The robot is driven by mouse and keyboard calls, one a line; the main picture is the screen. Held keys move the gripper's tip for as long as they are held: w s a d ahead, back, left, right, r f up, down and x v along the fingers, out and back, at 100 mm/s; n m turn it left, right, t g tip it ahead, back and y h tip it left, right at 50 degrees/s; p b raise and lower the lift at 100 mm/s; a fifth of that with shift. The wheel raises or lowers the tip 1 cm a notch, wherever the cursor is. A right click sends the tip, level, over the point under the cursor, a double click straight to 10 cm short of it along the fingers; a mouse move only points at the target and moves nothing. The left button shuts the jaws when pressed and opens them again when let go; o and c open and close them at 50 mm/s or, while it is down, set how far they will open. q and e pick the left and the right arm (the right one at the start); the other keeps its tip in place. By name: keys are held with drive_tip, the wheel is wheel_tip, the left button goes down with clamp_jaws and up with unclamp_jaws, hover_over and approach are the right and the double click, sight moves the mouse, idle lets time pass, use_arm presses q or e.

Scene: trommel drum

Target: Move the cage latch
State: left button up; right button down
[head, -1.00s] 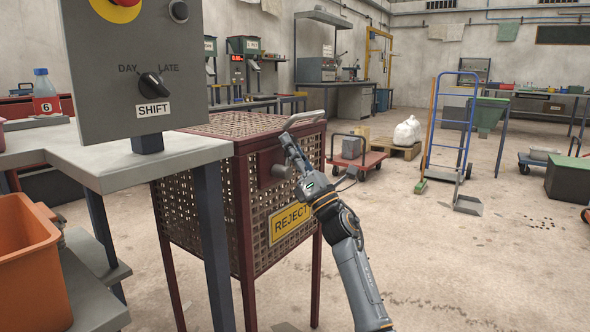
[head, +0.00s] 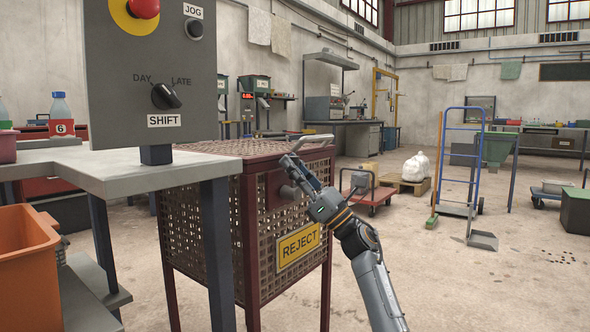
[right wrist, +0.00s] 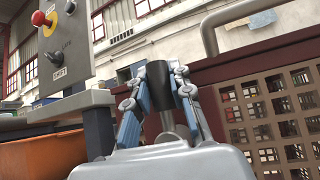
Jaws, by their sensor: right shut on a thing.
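The reject cage (head: 215,225) is a rust-red perforated box on legs, with a yellow REJECT sign (head: 298,246) on its front. The cage latch (head: 287,191) shows as a small round end at the upper front, beside a dark red plate (head: 272,188), partly hidden by my gripper. My right gripper (head: 292,166) is at the cage's upper front. In the right wrist view, my right gripper's fingers (right wrist: 160,78) are closed on a dark cylindrical knob (right wrist: 159,74), which I take to be the latch's. My left gripper is not in view.
A grey control panel (head: 150,75) with a SHIFT knob stands on a grey table (head: 120,172) at the left, close to the cage. An orange bin (head: 25,265) is below. A red cart (head: 372,195) and a blue hand truck (head: 460,165) stand behind. The right floor is mostly clear.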

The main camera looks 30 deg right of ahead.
drive_tip(key=shift+a+f, duration=0.1)
drive_tip(key=c, duration=1.2)
unclamp_jaws()
drive_tip(key=shift+o, duration=0.2)
drive_tip(key=v, duration=1.2)
